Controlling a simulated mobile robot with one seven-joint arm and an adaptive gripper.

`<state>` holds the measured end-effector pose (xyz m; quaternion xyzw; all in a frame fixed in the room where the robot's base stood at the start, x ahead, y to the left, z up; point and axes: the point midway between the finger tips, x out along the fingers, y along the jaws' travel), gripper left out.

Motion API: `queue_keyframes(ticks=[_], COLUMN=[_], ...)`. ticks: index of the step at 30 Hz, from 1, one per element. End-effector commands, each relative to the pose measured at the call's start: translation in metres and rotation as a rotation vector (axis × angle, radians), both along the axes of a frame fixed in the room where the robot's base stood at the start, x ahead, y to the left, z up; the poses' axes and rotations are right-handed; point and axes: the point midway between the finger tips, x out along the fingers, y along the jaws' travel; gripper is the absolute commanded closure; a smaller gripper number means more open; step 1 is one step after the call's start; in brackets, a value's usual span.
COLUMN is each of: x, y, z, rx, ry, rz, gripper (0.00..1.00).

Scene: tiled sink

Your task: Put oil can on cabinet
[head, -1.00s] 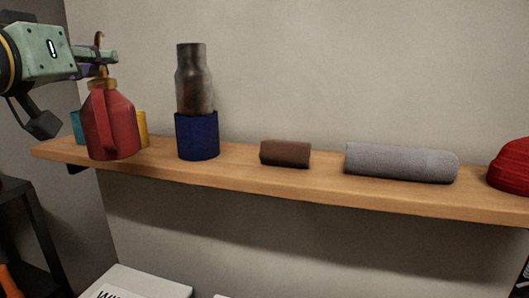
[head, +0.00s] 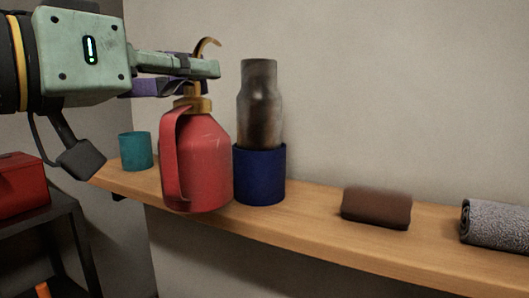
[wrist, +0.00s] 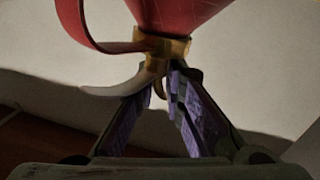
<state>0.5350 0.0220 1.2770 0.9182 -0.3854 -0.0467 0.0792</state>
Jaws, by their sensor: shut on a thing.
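The oil can (head: 205,160) is red with a brass neck and a curved spout. It hangs upright from my gripper (head: 205,78), in front of the wall shelf, its base overlapping the shelf edge in the head view. I cannot tell whether it touches the shelf. My gripper is shut on the can's brass top. In the wrist view the purple-padded fingers (wrist: 165,85) meet at the brass neck, with the red body (wrist: 185,14) above them in the picture. I cannot make out a cabinet for certain.
The wooden shelf (head: 320,232) holds a teal cup (head: 136,151), a blue container (head: 260,175) with a metal bottle (head: 259,100), a brown block (head: 376,207) and a grey rolled towel (head: 497,225). A dark stand (head: 55,222) with a red box (head: 20,187) is at the left.

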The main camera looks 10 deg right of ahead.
Motion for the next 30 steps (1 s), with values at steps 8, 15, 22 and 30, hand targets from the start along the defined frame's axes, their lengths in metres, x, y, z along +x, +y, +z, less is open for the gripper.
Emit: queue_keyframes(ticks=[8, 15, 22, 30], x=[0.030, 0.082, 0.136, 0.160], y=[0.002, 0.005, 0.008, 0.009], z=[-0.001, -0.005, -0.010, -0.016], rx=[-0.004, -0.005, -0.004, -0.003], ry=[0.004, 0.005, 0.005, -0.001], rz=[0.000, 0.000, 0.002, 0.002], gripper=[1.00, 1.00, 1.00, 1.00])
